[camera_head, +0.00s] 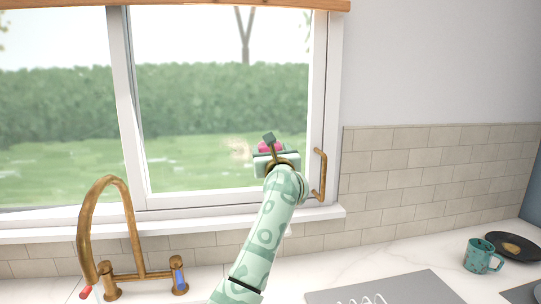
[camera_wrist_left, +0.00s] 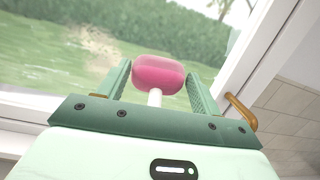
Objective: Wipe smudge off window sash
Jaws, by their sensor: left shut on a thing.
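The window sash (camera_head: 131,112) has a white frame around a glass pane. A pale brown smudge (camera_head: 238,148) shows on the lower right part of the glass; it also shows at the upper left of the left wrist view (camera_wrist_left: 97,44). My left gripper (camera_head: 268,152) is in front of the pane, just right of the smudge. It is shut on a pink pad with a white stem (camera_wrist_left: 158,73), held between its fingers. Whether the pad touches the glass I cannot tell. My right gripper is not in view.
A brass sash handle (camera_head: 321,174) stands out just right of my left gripper. A brass tap (camera_head: 83,232) rises at the lower left. A teal mug (camera_head: 478,258) and a black plate (camera_head: 524,244) sit on the counter at right.

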